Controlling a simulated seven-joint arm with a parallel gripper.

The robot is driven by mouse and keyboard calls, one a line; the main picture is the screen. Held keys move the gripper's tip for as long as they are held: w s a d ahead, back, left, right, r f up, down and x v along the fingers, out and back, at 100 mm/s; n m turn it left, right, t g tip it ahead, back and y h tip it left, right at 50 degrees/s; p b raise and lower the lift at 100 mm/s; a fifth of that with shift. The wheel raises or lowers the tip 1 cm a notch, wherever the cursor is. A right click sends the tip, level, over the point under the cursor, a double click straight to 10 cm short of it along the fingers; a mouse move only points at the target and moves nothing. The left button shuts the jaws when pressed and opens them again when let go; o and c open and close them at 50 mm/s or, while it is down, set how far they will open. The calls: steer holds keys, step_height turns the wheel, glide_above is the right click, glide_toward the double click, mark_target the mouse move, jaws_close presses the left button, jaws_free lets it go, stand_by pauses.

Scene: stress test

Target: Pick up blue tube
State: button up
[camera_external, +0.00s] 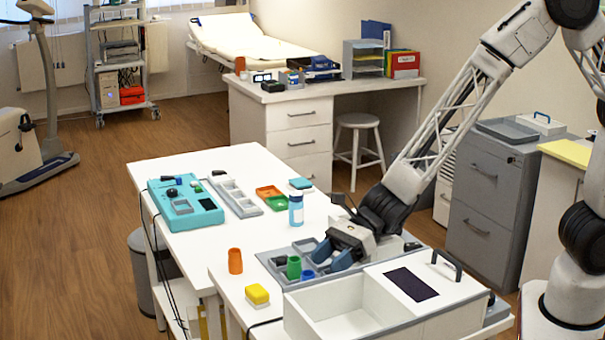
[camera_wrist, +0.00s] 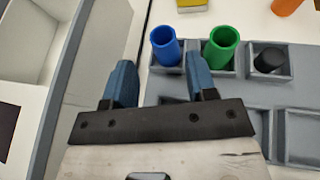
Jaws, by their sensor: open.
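The blue tube (camera_wrist: 166,48) stands in a compartment of the grey tray, its open top showing in the wrist view. In the external view the blue tube (camera_external: 308,275) is small beside the green tube (camera_external: 293,267). My gripper (camera_external: 331,259) is low over the tray, to the right of the blue tube. In the wrist view my gripper (camera_wrist: 160,65) is open, with two blue fingers and nothing held. The blue tube appears beyond the fingertips, between them and nearer the right finger. I cannot tell whether a finger touches it.
The green tube (camera_wrist: 222,48) stands close right of the blue one. A black cylinder (camera_wrist: 268,60) sits in another compartment. A white box (camera_external: 300,318) with a raised wall stands in front of the tray. An orange cup (camera_external: 235,261) and yellow block (camera_external: 257,295) are to the left.

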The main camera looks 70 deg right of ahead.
mark_target(314, 273)
stand_by(0.3)
steer(key=shift+x, duration=2.5)
steer(key=c, duration=0.8)
